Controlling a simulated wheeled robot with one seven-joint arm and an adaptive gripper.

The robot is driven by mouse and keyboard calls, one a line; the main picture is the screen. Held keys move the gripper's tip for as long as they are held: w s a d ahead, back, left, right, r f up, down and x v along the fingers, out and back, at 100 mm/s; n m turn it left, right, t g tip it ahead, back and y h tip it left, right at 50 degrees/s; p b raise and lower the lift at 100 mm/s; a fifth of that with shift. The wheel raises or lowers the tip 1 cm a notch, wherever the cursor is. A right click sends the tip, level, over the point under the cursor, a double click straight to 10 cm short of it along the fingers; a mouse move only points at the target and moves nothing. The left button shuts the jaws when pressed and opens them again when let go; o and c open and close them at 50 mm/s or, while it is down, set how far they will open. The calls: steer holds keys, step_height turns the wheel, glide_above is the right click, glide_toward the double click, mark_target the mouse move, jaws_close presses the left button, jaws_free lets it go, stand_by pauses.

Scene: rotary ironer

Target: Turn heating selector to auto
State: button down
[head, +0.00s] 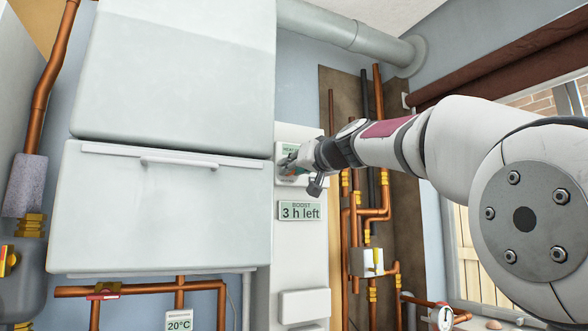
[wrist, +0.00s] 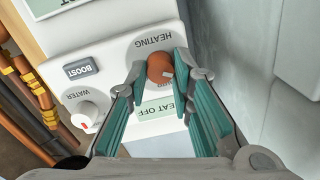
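The heating selector is a round brown-orange knob (wrist: 160,68) on a white control panel (wrist: 109,45), under the word HEATING, which appears upside down in the wrist view. A light mark shows on the knob's right side. A small green display (wrist: 158,110) beside it reads "EAT OFF", its start hidden by a finger. My gripper (wrist: 160,66) has its teal-padded fingertips on both sides of the knob, seemingly touching it. In the head view my gripper (head: 293,165) is at the panel and hides the knob.
A BOOST button (wrist: 81,68) and a white WATER knob (wrist: 87,115) with a red mark sit beside the heating knob. A large white cabinet (head: 165,215) stands close to the panel. Copper pipes (head: 356,230) run on the other side.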

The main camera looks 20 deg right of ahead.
steer(key=shift+m, duration=0.3)
steer(key=m, duration=1.1)
steer(key=shift+d+f+t, duration=0.1)
steer(key=shift+f+t, duration=0.05)
steer(key=shift+t, duration=0.15)
steer(key=shift+m+h, duration=0.3)
steer(key=shift+m, duration=0.1)
steer(key=c, duration=1.4)
jaws_free()
